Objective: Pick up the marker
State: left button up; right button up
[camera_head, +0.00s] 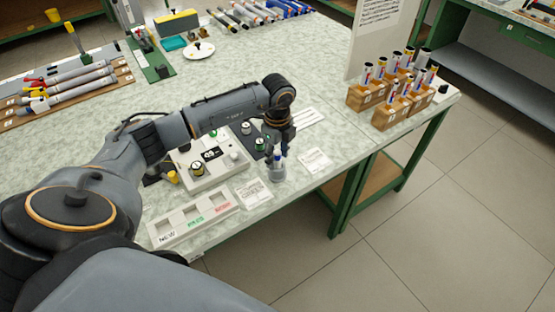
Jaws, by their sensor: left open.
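My left arm reaches in from the left. Its gripper (279,148) points down over a small clear cup (278,174) near the table's front edge. The gripper is open. Slim pens or markers with dark blue parts (281,161) stand upright in the cup, directly below the fingers. They are small in this view, and the gripper partly hides their tops, so I cannot tell which is the marker or whether the fingers touch it. My right gripper is not in view.
A white device with knobs (205,176) and a tray labelled NEW, PASS (192,221) lie left of the cup. Paper cards (314,160) lie beside it. Wooden blocks holding upright tubes (391,117) stand at the right. Rods (70,90) lie on a rack at left.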

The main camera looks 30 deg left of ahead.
pick_arm(q)
jog(key=shift+f, duration=0.6)
grip_shut()
